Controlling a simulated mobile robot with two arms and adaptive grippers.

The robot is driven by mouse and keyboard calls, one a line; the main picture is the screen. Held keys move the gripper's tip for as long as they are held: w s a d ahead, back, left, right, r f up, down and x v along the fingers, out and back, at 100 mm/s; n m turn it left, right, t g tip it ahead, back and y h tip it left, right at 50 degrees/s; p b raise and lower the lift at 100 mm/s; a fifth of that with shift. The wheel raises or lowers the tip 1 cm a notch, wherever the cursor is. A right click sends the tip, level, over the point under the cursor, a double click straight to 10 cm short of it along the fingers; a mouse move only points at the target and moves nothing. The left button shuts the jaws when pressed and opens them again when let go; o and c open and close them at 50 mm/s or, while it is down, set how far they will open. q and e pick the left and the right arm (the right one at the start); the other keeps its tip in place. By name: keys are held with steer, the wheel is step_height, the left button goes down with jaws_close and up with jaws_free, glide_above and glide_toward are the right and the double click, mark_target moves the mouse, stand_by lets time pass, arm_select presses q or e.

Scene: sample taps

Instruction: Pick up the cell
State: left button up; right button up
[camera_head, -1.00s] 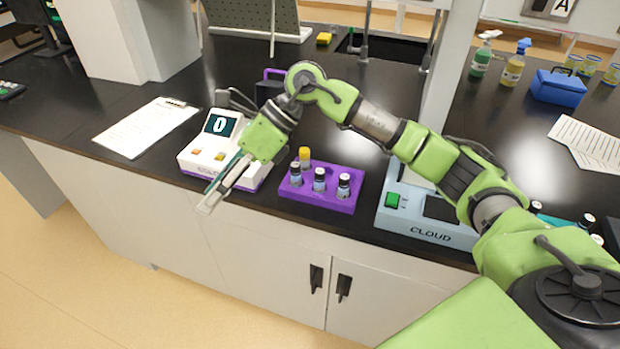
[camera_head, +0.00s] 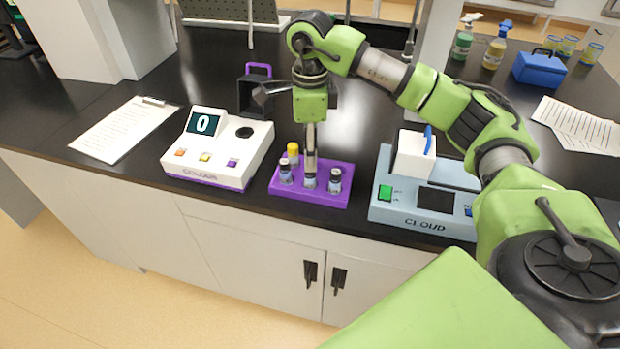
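Several small vials stand upright in a purple rack (camera_head: 283,190) near the front edge of the bench. A yellow-capped vial (camera_head: 293,153) stands behind. I cannot tell which one is the cell. My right gripper (camera_head: 310,170) points straight down over the middle vial, its fingers at the vial's top and hiding its cap. The fingers show edge-on, so neither their gap nor a hold on the vial can be told. My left gripper is out of view.
A white meter (camera_head: 218,175) reading 0, with a dark round opening, stands left of the rack. A pale blue CLOUD meter (camera_head: 405,212) with a white lid (camera_head: 414,160) stands right. A clipboard (camera_head: 124,130) lies far left. A black holder (camera_head: 247,95) stands behind.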

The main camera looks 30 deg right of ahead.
mark_target(310, 179)
steer(key=shift+f, duration=0.55)
steer(key=shift+f+p, duration=0.4)
step_height(310, 179, down, 4)
steer(key=shift+r+p, duration=0.2)
steer(key=shift+p, duration=0.55)
steer(key=shift+f, duration=0.4)
steer(key=shift+a, duration=0.1)
steer(key=shift+c, duration=0.5)
steer(key=c, duration=0.9)
